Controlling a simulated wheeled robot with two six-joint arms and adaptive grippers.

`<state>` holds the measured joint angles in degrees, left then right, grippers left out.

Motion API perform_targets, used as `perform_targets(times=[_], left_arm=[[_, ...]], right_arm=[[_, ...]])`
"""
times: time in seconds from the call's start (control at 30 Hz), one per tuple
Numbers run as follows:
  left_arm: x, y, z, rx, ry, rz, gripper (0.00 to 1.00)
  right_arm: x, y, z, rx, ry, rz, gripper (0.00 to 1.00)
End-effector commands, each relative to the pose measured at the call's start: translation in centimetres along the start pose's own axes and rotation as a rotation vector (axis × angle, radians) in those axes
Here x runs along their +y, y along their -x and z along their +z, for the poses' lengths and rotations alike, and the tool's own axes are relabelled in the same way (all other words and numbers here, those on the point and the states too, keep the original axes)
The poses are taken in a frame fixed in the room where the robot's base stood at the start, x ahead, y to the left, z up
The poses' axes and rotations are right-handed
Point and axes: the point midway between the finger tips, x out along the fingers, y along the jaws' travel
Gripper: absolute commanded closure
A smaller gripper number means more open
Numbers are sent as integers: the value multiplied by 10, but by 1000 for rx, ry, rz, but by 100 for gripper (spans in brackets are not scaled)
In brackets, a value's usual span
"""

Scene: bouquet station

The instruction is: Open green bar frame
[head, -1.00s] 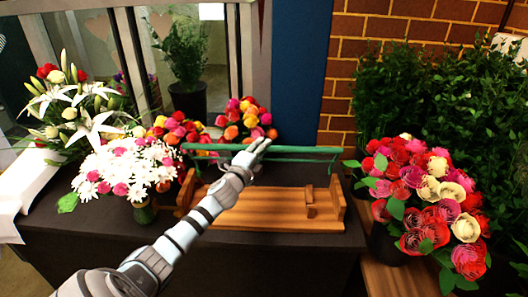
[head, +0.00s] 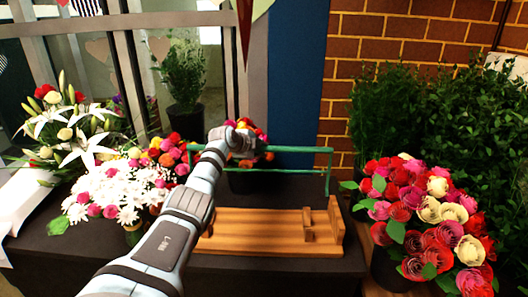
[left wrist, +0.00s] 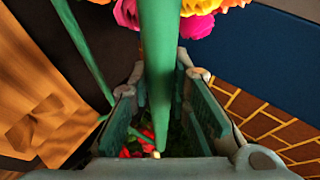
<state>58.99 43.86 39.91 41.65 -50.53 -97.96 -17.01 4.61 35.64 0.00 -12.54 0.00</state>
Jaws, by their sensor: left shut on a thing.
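The green bar frame (head: 300,150) stands raised above the back of a wooden base (head: 260,225), with its long top bar level and its right leg reaching down toward the base's right end. My left gripper (head: 228,136) is at the top bar, left of its middle, and my forearm hides part of the frame's left side. In the left wrist view, the green bar (left wrist: 160,45) runs between the two fingers of the gripper (left wrist: 163,80), which is shut on it. My right gripper is not in view.
White daisies (head: 118,197) and lilies stand left of the base. A small bouquet in a dark pot (head: 243,181) stands behind the frame. A rose bouquet (head: 425,210) is at right. The black table (head: 275,275) is clear in front.

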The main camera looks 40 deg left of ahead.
Motion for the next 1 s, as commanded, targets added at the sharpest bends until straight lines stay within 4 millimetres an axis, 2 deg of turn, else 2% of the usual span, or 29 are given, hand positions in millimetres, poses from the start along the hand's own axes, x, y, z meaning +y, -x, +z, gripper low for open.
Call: perform_targets(times=[0.5,0.53,0.63,1.0], left_arm=[[1,7,16,-12,19,14,100],[1,7,16,-12,19,14,78],[1,7,16,-13,19,14,62],[1,9,16,-12,19,13,62]], right_arm=[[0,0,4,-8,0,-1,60],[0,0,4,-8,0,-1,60],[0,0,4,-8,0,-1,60],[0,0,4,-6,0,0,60]])
